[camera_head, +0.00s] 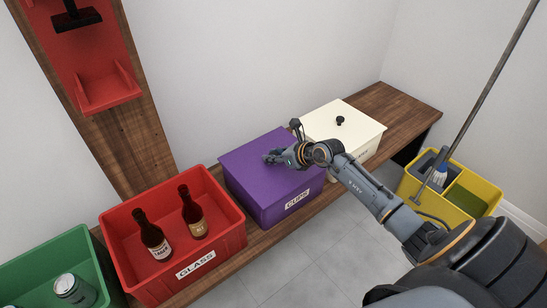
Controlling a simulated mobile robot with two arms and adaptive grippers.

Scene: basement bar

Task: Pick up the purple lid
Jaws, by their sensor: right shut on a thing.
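A purple box labelled "CUPS" (286,207) stands on a wooden bench, and its flat purple lid (245,163) covers the top. My right gripper (268,158) is at the middle of the lid, coming in from the right. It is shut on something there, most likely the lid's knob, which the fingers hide. The lid looks seated on the box; I see no gap. My left gripper is not in view.
Left of the purple box is a red "GLASS" crate (240,238) with two brown bottles, then a green crate (60,247) with a can. A white lidded box (365,128) stands to the right. A yellow mop bucket (487,187) is on the floor.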

